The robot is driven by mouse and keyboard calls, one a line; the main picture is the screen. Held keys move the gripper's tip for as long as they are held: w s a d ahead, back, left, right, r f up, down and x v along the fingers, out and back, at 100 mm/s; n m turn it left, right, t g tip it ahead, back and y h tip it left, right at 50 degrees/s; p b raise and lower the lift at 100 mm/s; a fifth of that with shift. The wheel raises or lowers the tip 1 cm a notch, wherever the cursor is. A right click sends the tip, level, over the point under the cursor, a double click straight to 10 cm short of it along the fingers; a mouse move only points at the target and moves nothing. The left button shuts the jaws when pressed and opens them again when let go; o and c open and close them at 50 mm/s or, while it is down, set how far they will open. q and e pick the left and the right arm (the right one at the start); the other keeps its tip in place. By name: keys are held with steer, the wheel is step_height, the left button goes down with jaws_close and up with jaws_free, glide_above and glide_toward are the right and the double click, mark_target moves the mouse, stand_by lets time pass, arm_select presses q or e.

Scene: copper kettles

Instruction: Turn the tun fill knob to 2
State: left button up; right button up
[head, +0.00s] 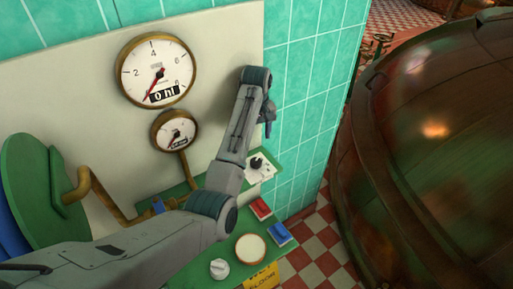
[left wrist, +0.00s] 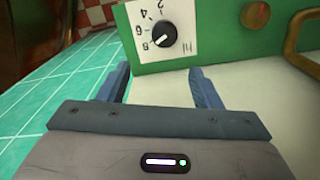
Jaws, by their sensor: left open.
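The fill knob (head: 257,163) is black, on a white number plate (head: 266,172) on the green panel. In the left wrist view the knob (left wrist: 163,33) shows near the top, its plate upside down with numbers and "hl". Its white pointer line slants toward the lower-left number, which looks like 8. My left gripper (head: 267,118) is beyond the knob in the head view. In the left wrist view my left gripper (left wrist: 163,88) is open and empty, its fingers apart and short of the knob. My right gripper is not in view.
A large gauge (head: 157,70) reads "0 hl", with a smaller gauge (head: 175,131) below. A red button (head: 261,208), a blue button (head: 279,233), a round cream disc (head: 250,249) and a white knob (head: 219,268) are on the green panel. A copper kettle (head: 440,150) fills the right.

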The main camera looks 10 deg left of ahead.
mark_target(256, 160)
arm_select(q)
steer(key=shift+s+d+f+b, duration=0.1)
steer(key=shift+s+f+b, duration=0.2)
steer(key=shift+s, duration=0.3)
steer(key=shift+s+d+f+b, duration=0.1)
steer(key=shift+s+f+b, duration=0.1)
steer(key=shift+s+f, duration=0.3)
steer(key=shift+s+f+p, duration=0.2)
steer(key=shift+s+p, duration=0.2)
steer(key=shift+p, duration=0.35)
steer(key=f, duration=0.2)
steer(key=w+f+p, duration=0.1)
steer(key=f, duration=0.3)
steer(key=shift+w+a+f+p, duration=0.15)
steer(key=shift+w+f+p, duration=0.2)
steer(key=shift+p, duration=0.05)
steer(key=shift+f, duration=0.25)
steer(key=shift+s, duration=0.45)
steer(key=shift+w+f, duration=0.15)
steer(key=shift+w, duration=0.05)
steer(key=c, duration=1)
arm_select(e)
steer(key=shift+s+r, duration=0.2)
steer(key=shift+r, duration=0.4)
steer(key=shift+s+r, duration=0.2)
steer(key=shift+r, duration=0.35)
